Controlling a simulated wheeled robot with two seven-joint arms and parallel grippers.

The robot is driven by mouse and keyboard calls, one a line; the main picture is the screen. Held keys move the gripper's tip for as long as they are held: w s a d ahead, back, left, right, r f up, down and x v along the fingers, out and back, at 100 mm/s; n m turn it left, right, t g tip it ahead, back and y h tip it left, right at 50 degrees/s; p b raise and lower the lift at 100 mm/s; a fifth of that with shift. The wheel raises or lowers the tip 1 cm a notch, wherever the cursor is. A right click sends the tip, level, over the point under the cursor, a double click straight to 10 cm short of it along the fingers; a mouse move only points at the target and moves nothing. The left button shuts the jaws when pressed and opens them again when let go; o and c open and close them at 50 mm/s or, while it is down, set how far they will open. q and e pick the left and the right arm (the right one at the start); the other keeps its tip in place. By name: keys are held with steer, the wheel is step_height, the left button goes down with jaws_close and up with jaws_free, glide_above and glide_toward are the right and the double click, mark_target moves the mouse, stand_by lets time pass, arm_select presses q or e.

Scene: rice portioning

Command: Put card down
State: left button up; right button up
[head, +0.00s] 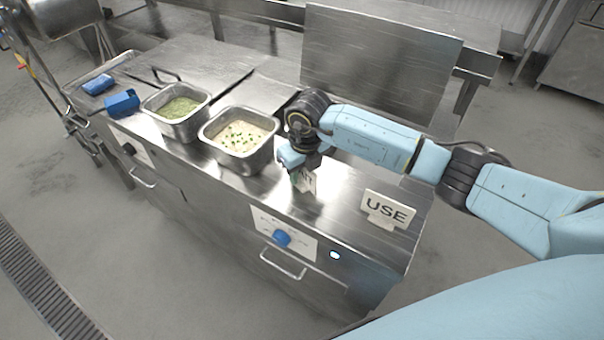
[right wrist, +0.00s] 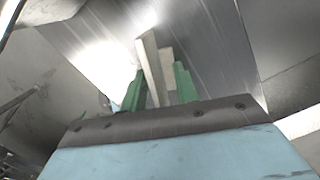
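My right gripper (head: 303,172) points down over the front part of the steel counter, right of the rice pan. It is shut on a small white card (head: 307,184), whose dark letters are mostly hidden by the gripper. In the right wrist view the card (right wrist: 152,68) stands between the two green fingers (right wrist: 160,88). The card's lower edge is at or just above the counter top; I cannot tell whether it touches. A second white card reading "USE" (head: 388,210) stands upright on the counter to the right. My left gripper is not in view.
A steel pan of white food with green bits (head: 216,128) and a pan of green food (head: 158,101) sit left of the gripper. Two blue objects (head: 122,103) (head: 98,84) lie farther left. A raised steel panel (head: 380,62) stands behind. Counter between the cards is clear.

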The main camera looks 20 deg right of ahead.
steer(key=shift+f, duration=0.15)
jaws_close()
